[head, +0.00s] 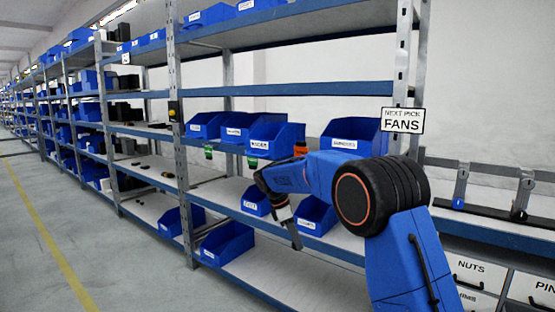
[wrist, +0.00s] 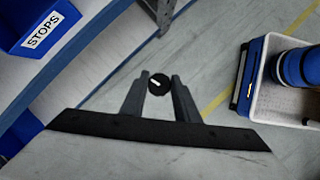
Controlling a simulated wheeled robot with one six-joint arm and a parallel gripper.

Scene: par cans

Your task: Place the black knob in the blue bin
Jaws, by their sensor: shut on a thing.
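The black knob (wrist: 159,84), round with a white mark on it, sits between the fingertips of my gripper (wrist: 158,88) in the wrist view. The gripper is shut on it. In the head view my gripper (head: 294,236) points down in front of the lower shelves; I cannot make out the knob there. Several blue bins stand on the shelves, among them one on the lower shelf (head: 226,243) and one on the middle shelf (head: 275,136). In the wrist view a blue bin labelled STOPS (wrist: 40,30) is at upper left, apart from the gripper. I cannot tell which blue bin the task means.
Blue shelf edges (head: 300,89) and a grey upright (head: 183,170) are near my arm. A sign reading NEXT PICK FANS (head: 403,120) hangs at right. White labelled drawers (head: 470,272) are at lower right. The aisle floor (head: 90,240) at left is open.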

